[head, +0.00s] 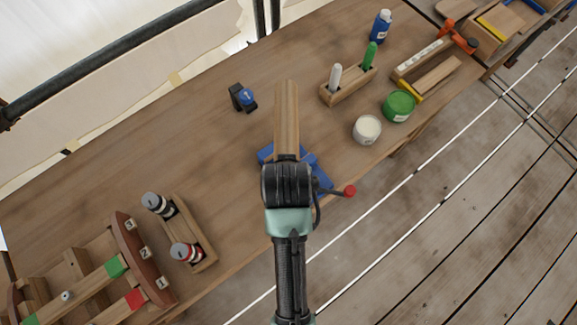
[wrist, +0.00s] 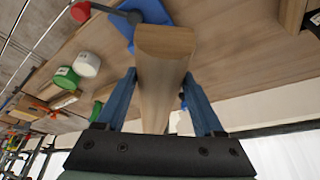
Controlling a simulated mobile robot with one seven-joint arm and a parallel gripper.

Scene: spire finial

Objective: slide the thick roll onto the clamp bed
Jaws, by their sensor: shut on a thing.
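The thick roll is a long, light-brown wooden piece (head: 287,115) that points away from my gripper in the head view. In the wrist view the roll (wrist: 165,50) runs between the two blue fingers. My gripper (wrist: 158,78) is shut on it; in the head view my wrist hides the fingers. The blue clamp (head: 318,172) with a red-knobbed handle (head: 349,191) is at the table's front edge, mostly hidden under my wrist and the roll. Part of the clamp (wrist: 118,14) shows beyond the roll's end in the wrist view. I cannot tell whether roll and clamp bed touch.
A small black-and-blue device (head: 243,97) stands left of the roll. A wooden pen holder (head: 348,88), a white tin (head: 367,130) and a green tin (head: 398,106) stand to the right. A wooden rack with two jars (head: 187,232) is at lower left.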

